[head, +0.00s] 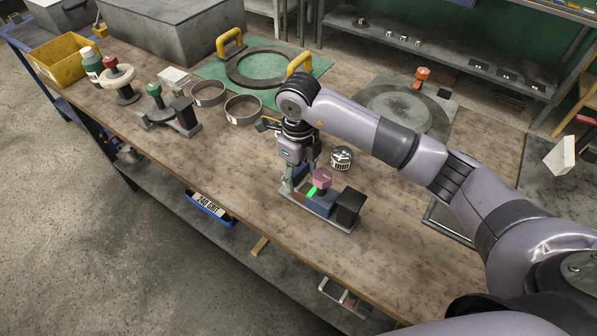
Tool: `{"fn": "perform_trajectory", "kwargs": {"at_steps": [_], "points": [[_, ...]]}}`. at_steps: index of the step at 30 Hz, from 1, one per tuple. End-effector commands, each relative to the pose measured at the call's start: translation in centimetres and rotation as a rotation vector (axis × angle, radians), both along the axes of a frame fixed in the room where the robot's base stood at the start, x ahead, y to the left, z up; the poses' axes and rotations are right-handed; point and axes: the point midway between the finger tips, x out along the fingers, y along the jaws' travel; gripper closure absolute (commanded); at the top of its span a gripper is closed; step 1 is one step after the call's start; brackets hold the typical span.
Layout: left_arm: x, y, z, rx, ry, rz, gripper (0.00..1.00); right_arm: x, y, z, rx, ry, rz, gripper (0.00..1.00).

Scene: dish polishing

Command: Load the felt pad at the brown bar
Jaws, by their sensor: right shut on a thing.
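My right gripper (300,182) points down at a small bench fixture (340,227) near the front edge. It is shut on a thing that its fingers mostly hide. The fixture carries a pink knob (322,178), a blue block (321,203), a bright green strip (313,191) and a black block (350,207). The pink knob is just right of the fingers. A small brownish patch shows low beside the fingers; I cannot tell if it is the brown bar. A cream disc with a red knob (117,77) stands far left; I cannot tell if it is the felt pad. My left gripper is out of view.
A small tin (341,157) is close behind the fixture. A green mat (207,70) lies at the back. The bench is clear at front left.

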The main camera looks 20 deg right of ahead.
Motion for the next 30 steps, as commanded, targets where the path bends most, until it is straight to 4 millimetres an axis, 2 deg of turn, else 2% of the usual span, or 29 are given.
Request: {"fn": "perform_trajectory", "kwargs": {"at_steps": [30], "points": [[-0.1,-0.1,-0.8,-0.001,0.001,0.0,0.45,0.0,0.0,-0.9,0.0,0.0,0.0,0.73]]}}
